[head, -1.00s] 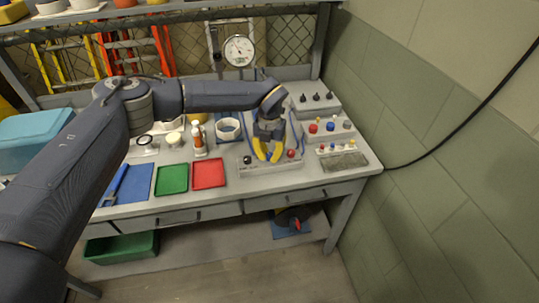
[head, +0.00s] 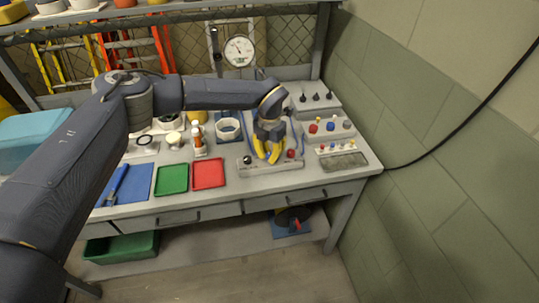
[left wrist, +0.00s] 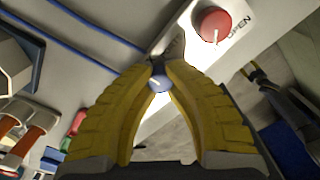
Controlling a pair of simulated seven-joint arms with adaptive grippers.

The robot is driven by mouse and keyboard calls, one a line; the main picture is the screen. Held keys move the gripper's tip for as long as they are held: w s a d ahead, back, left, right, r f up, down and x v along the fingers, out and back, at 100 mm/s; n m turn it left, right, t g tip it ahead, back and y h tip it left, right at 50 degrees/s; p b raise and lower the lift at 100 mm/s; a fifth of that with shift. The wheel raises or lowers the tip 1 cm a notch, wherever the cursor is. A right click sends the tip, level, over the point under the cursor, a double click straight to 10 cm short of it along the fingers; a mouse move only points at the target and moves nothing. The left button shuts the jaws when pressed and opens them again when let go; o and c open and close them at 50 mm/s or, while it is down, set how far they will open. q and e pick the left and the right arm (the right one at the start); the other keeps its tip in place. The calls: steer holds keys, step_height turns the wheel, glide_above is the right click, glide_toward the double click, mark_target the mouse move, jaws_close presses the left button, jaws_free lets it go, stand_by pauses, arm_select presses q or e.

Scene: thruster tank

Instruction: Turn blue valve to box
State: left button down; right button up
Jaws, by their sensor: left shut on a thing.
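The blue valve (left wrist: 160,80) is a small round knob with a white pointer line, seen in the left wrist view between my fingertips. My left gripper (left wrist: 160,72), with yellow fingers, is shut on it. In the head view my left gripper (head: 269,158) points down at the grey valve panel (head: 270,168), and its fingers hide the blue valve there. A red knob (left wrist: 212,25) with a white pointer sits beside it, next to the word OPEN. My right gripper is not in view.
A black knob (head: 247,160) is on the panel's left end. A red tray (head: 208,174) and a green tray (head: 172,179) lie to the left. Panels with coloured knobs (head: 330,127) stand to the right. A dial gauge (head: 239,51) is behind.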

mark_target(270, 155)
arm_select(q)
steer(key=c, duration=1.1)
jaws_free()
step_height(270, 155, up, 12)
steer(key=shift+r, duration=0.1)
